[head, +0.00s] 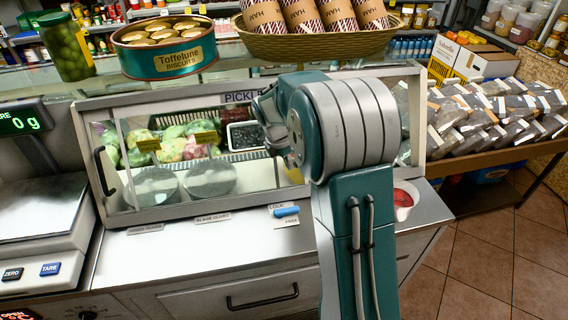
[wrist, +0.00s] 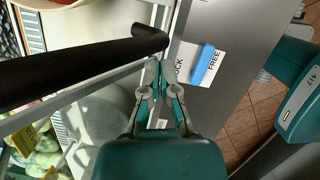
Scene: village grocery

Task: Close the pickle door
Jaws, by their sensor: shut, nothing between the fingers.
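A blue latch (head: 286,211) sits on a LOCK/FREE plate, also in the wrist view (wrist: 204,66). My arm hides the case's right part.
A scale (head: 40,215) is at left. A red-filled white bowl (head: 403,203) sits right of my arm. Tiled floor is clear at lower right.

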